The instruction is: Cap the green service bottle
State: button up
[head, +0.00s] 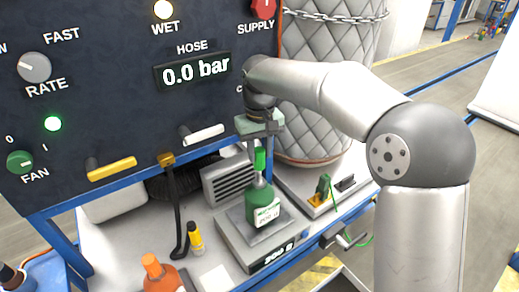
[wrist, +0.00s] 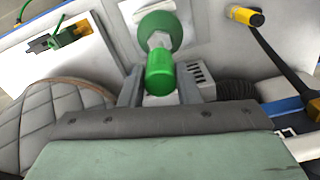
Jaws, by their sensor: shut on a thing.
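The green service bottle (head: 263,207) stands upright on a grey scale, with a white label on its front. Its pale neck shows in the wrist view between the bottle's green shoulder (wrist: 160,28) and the cap. My gripper (head: 260,151) points down above the bottle and is shut on the green cap (head: 260,160). The cap also shows in the wrist view (wrist: 159,73), between the two grey fingers. It is lined up over the neck; I cannot tell whether it touches or sits on it.
The scale (head: 270,253) reads about 200 g. An orange bottle (head: 158,270) and a yellow-black tool (head: 195,238) are at left. The control panel (head: 120,75) rises behind, its hose display reading 0.0 bar. A green connector (head: 324,185) lies at right.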

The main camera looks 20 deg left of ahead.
aim_at(259, 165)
jog(key=shift+f+b, duration=1.65)
jog(key=shift+f, duration=0.95)
jog(key=o, duration=1)
notch_tip(259, 165, up, 17)
jog(key=shift+r+p, duration=0.15)
jog(key=shift+p, duration=0.15)
